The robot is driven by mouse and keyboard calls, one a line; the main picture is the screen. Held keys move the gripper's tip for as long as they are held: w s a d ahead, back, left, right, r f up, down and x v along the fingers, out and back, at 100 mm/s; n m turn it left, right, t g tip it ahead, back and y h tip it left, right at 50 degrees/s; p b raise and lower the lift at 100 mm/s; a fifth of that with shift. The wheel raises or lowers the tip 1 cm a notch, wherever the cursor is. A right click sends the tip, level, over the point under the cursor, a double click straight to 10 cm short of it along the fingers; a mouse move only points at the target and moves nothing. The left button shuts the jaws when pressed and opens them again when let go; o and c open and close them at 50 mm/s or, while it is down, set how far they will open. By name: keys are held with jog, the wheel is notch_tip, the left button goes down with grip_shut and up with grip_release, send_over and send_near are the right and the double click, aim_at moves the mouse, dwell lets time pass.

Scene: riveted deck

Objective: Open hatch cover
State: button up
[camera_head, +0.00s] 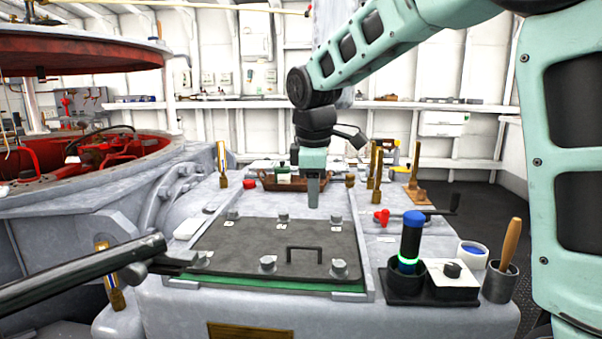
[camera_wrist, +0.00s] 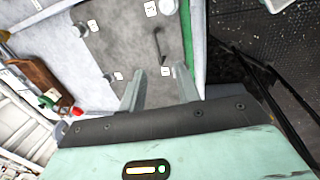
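The hatch cover (camera_head: 255,243) is a flat dark grey plate lying on top of a pale grey riveted housing (camera_head: 190,305). It looks closed, with a green strip under its front edge. Bolts (camera_head: 268,263) sit along its front and back edges. A black bar handle (camera_head: 304,250) stands near its front right; the handle also shows in the wrist view (camera_wrist: 158,45). My gripper (camera_head: 313,196) points down above the back right part of the cover, apart from the handle. In the wrist view my gripper (camera_wrist: 160,80) has its two fingers spread, with nothing between them.
Right of the cover stand a blue-topped tool (camera_head: 411,238) in a black holder, a white box with black knob (camera_head: 452,277), a blue-rimmed cup (camera_head: 472,252) and a grey mug (camera_head: 499,283). Brass-coloured tools (camera_head: 376,165) stand behind. A dark bar (camera_head: 85,273) reaches in from the left.

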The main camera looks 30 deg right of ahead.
jog(key=s+a+r+m+y+p, duration=0.1)
jog(key=s+a+r+p, duration=0.5)
jog(key=s+a+p, duration=0.4)
jog(key=shift+s+r+p, duration=0.4)
jog(key=shift+s+p, duration=0.7)
jog(key=shift+p, duration=0.95)
jog(key=shift+d, duration=0.1)
